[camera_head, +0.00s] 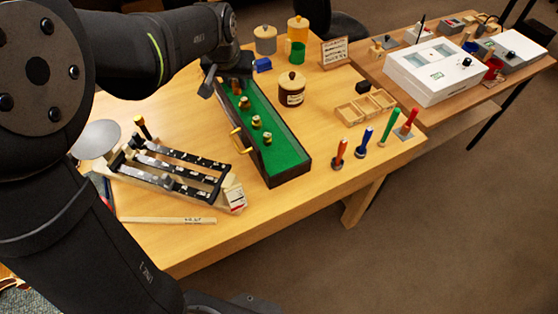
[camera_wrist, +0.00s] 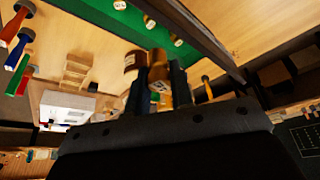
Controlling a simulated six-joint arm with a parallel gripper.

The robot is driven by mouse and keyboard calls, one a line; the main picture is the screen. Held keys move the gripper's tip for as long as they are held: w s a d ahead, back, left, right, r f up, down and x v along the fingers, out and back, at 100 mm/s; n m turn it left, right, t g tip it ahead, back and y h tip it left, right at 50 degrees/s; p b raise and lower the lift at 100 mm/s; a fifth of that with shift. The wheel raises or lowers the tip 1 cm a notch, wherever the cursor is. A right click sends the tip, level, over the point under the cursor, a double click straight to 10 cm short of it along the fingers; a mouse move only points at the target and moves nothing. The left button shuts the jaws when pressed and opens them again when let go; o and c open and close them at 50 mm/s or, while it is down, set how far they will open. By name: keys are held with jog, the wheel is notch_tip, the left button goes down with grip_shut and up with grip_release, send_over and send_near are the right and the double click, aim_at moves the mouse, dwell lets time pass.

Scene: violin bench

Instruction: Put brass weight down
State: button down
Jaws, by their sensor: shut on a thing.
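A long dark box (camera_head: 292,172) with a green lining stands on the wooden bench. Several brass weights stand in a row on its green floor, among them one near the far end (camera_head: 245,103), a middle one (camera_head: 256,121) and a nearer one (camera_head: 267,138). My gripper (camera_head: 236,86) is at the far end of the box. In the wrist view my gripper (camera_wrist: 159,92) is shut on a brass weight (camera_wrist: 158,72) with a marked face. I cannot tell whether the held weight touches the green floor.
A rack with black strips (camera_head: 175,170) lies to the left. Upright coloured handles and a wooden divided tray (camera_head: 366,107) are to the right.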

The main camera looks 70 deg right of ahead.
jog(key=s+a+f+n, duration=0.1)
jog(key=s+a+f, duration=0.25)
jog(key=s, duration=0.35)
jog(key=s+a+f+n+t, duration=0.15)
jog(key=s+f, duration=0.25)
jog(key=s, duration=0.4)
jog(key=s+a+f+n, duration=0.1)
jog(key=s+a+f, duration=0.25)
jog(key=s, duration=0.35)
jog(key=shift+y, duration=0.3)
jog(key=w+d+f, duration=0.2)
jog(key=w, duration=0.1)
jog(key=w+d+f, duration=0.1)
jog(key=w+f, duration=0.1)
jog(key=w, duration=0.1)
jog(key=w+d+f, duration=0.2)
jog(key=w, duration=0.1)
jog(key=shift+w+d+f, duration=0.2)
jog(key=shift+w+d, duration=0.15)
jog(key=shift+w, duration=0.05)
jog(key=shift+w+f, duration=0.1)
jog(key=shift+f, duration=1.95)
jog(key=shift+f, duration=0.1)
jog(key=c, duration=1.3)
grip_release()
jog(key=shift+d, duration=0.1)
